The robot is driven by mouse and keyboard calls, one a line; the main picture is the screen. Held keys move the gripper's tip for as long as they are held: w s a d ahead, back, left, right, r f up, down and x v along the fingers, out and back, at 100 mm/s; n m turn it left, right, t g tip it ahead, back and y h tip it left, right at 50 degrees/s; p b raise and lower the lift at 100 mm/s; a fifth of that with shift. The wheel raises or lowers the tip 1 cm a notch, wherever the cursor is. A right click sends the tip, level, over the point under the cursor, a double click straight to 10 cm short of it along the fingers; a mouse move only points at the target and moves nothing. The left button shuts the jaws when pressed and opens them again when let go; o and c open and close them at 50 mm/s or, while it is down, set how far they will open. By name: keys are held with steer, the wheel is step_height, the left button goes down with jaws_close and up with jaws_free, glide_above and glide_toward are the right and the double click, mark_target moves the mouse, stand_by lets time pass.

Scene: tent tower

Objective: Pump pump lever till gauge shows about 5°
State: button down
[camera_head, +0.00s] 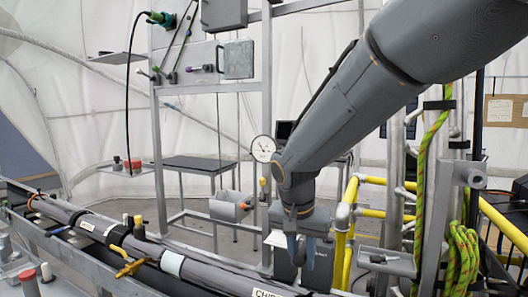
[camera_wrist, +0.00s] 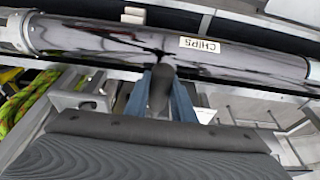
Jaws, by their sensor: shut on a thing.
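My gripper (camera_head: 300,252) hangs pointing down at the lower middle of the head view, its blue fingers in front of a grey box. In the wrist view my gripper (camera_wrist: 163,92) has its two blue fingers shut on a dark grey rounded bar, apparently the pump lever (camera_wrist: 160,88).
A long dark pipe with a "CHIPS" label (camera_wrist: 208,46) runs close beyond the fingers. In the head view, the pipe (camera_head: 215,276) crosses the lower left, with a yellow valve handle (camera_head: 130,268). Yellow rails (camera_head: 350,215) and a green rope (camera_head: 460,250) stand to the right.

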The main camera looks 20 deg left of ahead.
steer(key=shift+f+b, duration=0.95)
steer(key=shift+f, duration=1.05)
steer(key=shift+w+r+p, duration=0.15)
steer(key=shift+r+p, duration=1)
steer(key=shift+r, duration=0.4)
steer(key=shift+w+r+p, duration=0.1)
steer(key=shift+r+p, duration=1)
steer(key=shift+r, duration=0.45)
steer(key=shift+w+r+p, duration=0.25)
steer(key=shift+r+p, duration=0.35)
steer(key=shift+r, duration=0.2)
steer(key=shift+w+r+p, duration=0.2)
steer(key=shift+r+p, duration=0.35)
steer(key=shift+r, duration=0.2)
steer(key=shift+w+d+r+p, duration=0.1)
steer(key=shift+w+r+p, duration=0.15)
steer(key=shift+r, duration=0.2)
steer(key=shift+w+r+p, duration=0.15)
steer(key=shift+r+p, duration=0.15)
steer(key=shift+r, duration=0.1)
steer(key=shift+f, duration=0.15)
steer(key=shift+p, duration=0.3)
steer(key=c, duration=1.4)
jaws_free()
steer(key=shift+c, duration=0.2)
